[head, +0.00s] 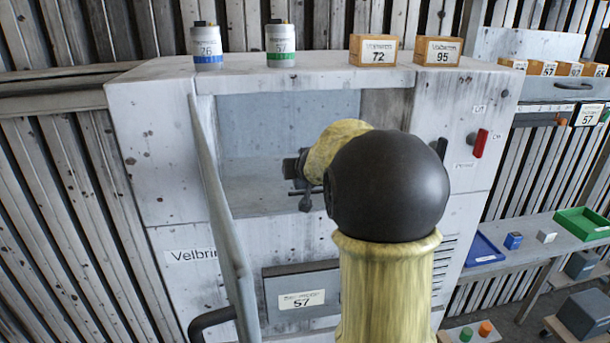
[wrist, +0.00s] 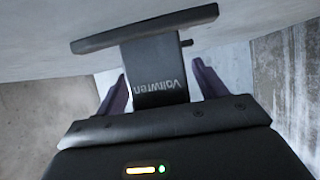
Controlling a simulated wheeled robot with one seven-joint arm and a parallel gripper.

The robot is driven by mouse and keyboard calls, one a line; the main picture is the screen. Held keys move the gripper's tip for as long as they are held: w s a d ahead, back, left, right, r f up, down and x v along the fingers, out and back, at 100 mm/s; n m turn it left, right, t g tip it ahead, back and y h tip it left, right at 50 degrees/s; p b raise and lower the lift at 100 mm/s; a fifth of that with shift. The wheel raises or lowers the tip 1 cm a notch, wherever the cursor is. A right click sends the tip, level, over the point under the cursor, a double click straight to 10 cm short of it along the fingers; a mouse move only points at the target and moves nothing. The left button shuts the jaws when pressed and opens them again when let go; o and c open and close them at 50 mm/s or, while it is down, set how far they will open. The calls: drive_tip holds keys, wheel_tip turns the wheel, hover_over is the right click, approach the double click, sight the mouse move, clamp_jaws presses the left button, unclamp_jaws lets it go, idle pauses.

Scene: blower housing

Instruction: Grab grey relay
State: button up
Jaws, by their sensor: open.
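My gripper (wrist: 160,88) is open inside the housing's recess. Its two purple fingers stand either side of a dark grey block (wrist: 155,65) with upside-down lettering, topped by a wide flat plate. Gaps show beside the block; I cannot tell whether this is the grey relay. In the head view my gripper (head: 305,183) shows partly, and my arm hides what lies behind it. A small grey cube (head: 546,236) sits on the right shelf beside a blue one; I cannot tell what it is.
The pale housing (head: 140,150) has its door (head: 222,210) swung open left of my arm. Two canisters (head: 207,45) and two tan boxes (head: 372,50) stand on top. A red switch (head: 480,143) is on the right face. The right shelf holds blue and green trays (head: 583,223).

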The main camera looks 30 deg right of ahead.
drive_tip(key=shift+w+a+f, duration=0.1)
drive_tip(key=shift+w+a, duration=0.05)
drive_tip(key=c, duration=1.1)
drive_tip(key=shift+r, duration=0.2)
drive_tip(key=shift+r, duration=0.2)
drive_tip(key=r+p, duration=0.6)
drive_tip(key=r, duration=0.1)
drive_tip(key=shift+s, duration=0.2)
drive_tip(key=shift+s+a+f+p, duration=0.15)
drive_tip(key=shift+s+a, duration=0.75)
drive_tip(key=shift+s, duration=2.25)
drive_tip(key=shift+s+a+f+p, duration=0.1)
drive_tip(key=shift+s+a+p, duration=0.5)
drive_tip(key=shift+s, duration=2.55)
drive_tip(key=shift+s+a+f+b, duration=0.1)
drive_tip(key=shift+s+a, duration=1.05)
drive_tip(key=shift+s, duration=2)
